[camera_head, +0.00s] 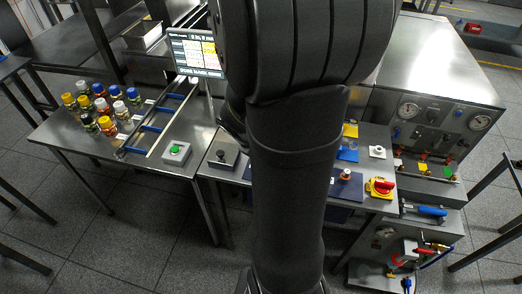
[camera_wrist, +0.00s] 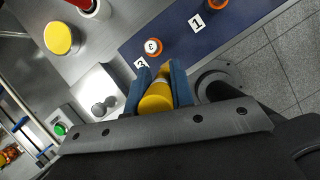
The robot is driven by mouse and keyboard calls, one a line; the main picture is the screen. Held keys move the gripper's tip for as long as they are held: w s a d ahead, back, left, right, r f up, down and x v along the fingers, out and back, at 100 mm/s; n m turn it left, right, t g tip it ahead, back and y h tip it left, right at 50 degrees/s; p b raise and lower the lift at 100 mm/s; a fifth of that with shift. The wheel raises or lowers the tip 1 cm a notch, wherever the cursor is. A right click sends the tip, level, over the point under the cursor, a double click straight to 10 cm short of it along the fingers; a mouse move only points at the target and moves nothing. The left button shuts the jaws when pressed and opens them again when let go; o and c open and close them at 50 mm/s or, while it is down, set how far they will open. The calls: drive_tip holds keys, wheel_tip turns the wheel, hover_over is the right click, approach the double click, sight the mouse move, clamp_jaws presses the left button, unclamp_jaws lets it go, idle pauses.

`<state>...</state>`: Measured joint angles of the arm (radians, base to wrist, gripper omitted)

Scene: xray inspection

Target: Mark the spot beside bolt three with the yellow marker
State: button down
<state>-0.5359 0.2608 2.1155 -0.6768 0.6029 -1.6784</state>
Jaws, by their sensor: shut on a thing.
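In the wrist view my gripper (camera_wrist: 159,88) has its blue fingers shut on the yellow marker (camera_wrist: 155,100). The marker's round yellow end faces the camera; its tip is hidden. Another orange bolt (camera_wrist: 215,3) is at the top edge near a card reading 1 (camera_wrist: 197,22). In the head view my arm hides the gripper and marker.
A green-button box (camera_head: 176,152), several capped jars (camera_head: 104,107) and a red-and-yellow switch (camera_head: 381,187) also show. A gauge cabinet (camera_head: 438,95) stands at right.

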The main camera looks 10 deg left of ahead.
drive_tip(key=shift+t+h, duration=0.4)
drive_tip(key=shift+t, duration=0.5)
drive_tip(key=shift+s+d+f, duration=0.15)
drive_tip(key=shift+s+f, duration=0.05)
drive_tip(key=shift+f, duration=0.55)
drive_tip(key=shift+s+d+f, duration=0.1)
drive_tip(key=shift+s+f, duration=0.15)
drive_tip(key=shift+f, duration=0.45)
drive_tip(key=shift+s+d+f, duration=0.15)
drive_tip(key=shift+s+f, duration=0.05)
drive_tip(key=shift+f, duration=0.55)
drive_tip(key=shift+f, duration=0.65)
drive_tip(key=shift+a, duration=1.05)
drive_tip(key=shift+d, duration=0.1)
drive_tip(key=shift+d, duration=1)
